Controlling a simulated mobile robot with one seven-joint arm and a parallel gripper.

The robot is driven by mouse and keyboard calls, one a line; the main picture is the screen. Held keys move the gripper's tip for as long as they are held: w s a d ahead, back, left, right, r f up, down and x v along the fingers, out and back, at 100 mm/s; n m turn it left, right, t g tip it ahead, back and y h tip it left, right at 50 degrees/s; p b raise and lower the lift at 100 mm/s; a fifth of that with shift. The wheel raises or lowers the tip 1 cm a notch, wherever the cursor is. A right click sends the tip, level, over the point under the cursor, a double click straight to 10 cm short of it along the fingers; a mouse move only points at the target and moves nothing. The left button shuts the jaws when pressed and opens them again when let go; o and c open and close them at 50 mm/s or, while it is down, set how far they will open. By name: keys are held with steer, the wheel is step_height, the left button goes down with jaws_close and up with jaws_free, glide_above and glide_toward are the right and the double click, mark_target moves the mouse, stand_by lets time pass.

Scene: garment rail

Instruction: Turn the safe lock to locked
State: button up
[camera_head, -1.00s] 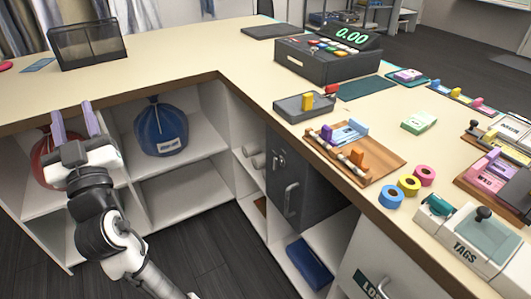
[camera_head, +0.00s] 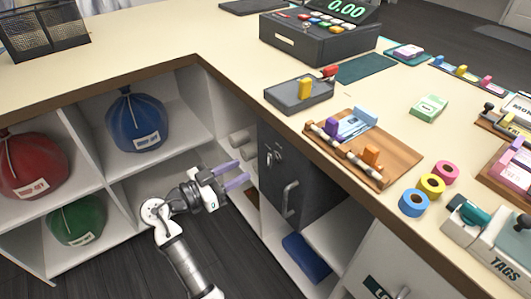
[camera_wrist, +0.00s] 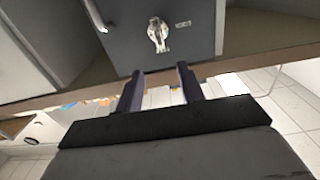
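The dark grey safe (camera_head: 298,185) is built into the counter, its door shut, with a silver lock (camera_head: 274,156) at its upper left and a bar handle (camera_head: 290,199) lower on the door. In the wrist view the lock (camera_wrist: 158,34) shows as a silver knob on the grey door, with a small label beside it that I cannot read. The lock's setting is too small to tell. My gripper (camera_head: 238,176) is open and empty, its two purple fingers pointing right towards the safe, apart from it. In the wrist view the gripper (camera_wrist: 161,82) is below the lock.
The counter edge (camera_head: 245,105) overhangs the safe. Shelves at the left hold a blue bag (camera_head: 137,122), a red bag (camera_head: 30,165) and a green bag (camera_head: 77,222). A blue folded item (camera_head: 306,257) lies below the safe. The floor before the shelves is clear.

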mark_target(269, 155)
steer(key=p+x, duration=0.2)
steer(key=x, duration=0.8)
steer(key=shift+a, duration=0.1)
jaws_close()
